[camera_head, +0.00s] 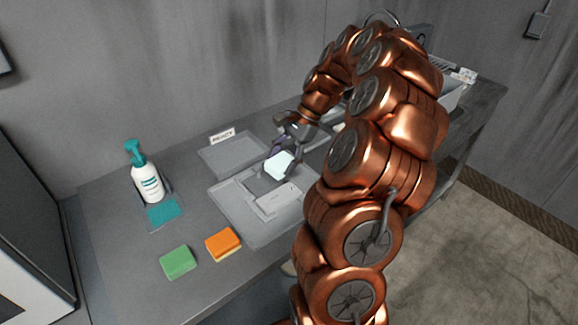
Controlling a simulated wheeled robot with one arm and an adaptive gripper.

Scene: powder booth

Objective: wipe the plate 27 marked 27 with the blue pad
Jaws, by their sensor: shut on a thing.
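I cannot read a number 27 on either plate. Whether the pad touches a plate or hovers just above it cannot be told. My arm covers the tray's right side.
A green sponge (178,262) and an orange sponge (223,244) lie in front. A second tray (233,155) with a small sign (222,136) is behind.

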